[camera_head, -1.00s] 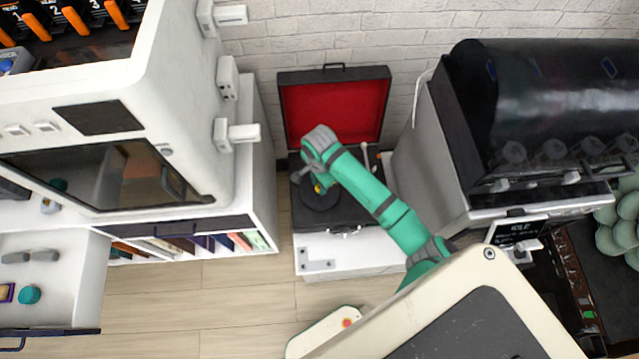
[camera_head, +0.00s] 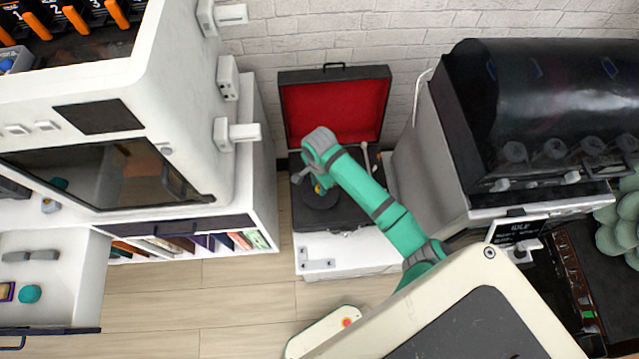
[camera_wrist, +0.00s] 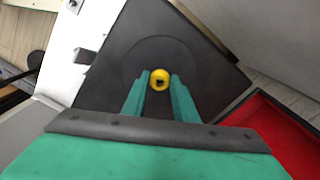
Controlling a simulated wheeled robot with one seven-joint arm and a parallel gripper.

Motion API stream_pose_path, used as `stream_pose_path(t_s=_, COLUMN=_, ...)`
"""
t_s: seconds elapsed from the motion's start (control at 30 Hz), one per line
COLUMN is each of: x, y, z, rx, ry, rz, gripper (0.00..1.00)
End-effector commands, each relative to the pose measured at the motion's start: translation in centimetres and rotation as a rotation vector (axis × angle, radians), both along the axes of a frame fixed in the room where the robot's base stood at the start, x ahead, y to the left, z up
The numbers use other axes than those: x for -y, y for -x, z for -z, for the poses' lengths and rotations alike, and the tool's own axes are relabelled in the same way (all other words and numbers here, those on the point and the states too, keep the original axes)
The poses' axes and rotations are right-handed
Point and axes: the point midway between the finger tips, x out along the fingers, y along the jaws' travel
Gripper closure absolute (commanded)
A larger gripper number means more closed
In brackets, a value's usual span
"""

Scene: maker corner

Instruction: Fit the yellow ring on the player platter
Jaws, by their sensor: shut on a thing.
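The record player (camera_head: 345,219) is an open black case with a red-lined lid, standing on a white stand against the wall. Its dark round platter (camera_head: 320,200) is partly hidden by my arm in the head view; the platter also shows in the wrist view (camera_wrist: 195,55). The small yellow ring (camera_wrist: 160,72) shows at the tips of my gripper (camera_wrist: 160,80), over the middle of the platter, with a dark spot in its hole. My gripper is shut on the ring. I cannot tell whether the ring touches the platter.
A white cabinet (camera_head: 262,160) with a book shelf stands close on the left. A large grey and black machine (camera_head: 430,150) stands close on the right. The raised red lid (camera_head: 335,105) is behind the platter. Wooden floor is free in front.

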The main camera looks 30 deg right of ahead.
Motion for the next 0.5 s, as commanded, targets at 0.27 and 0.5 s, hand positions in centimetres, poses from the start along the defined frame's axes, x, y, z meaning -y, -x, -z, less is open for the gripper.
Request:
stream_pose_path(t_s=0.27, x=0.00, y=0.02, z=0.52, rx=-0.001, ry=0.000, rz=0.000, gripper=0.95)
stream_pose_path(t_s=0.5, x=0.00, y=0.02, z=0.93, rx=0.000, ry=0.000, rz=0.000, gripper=0.95)
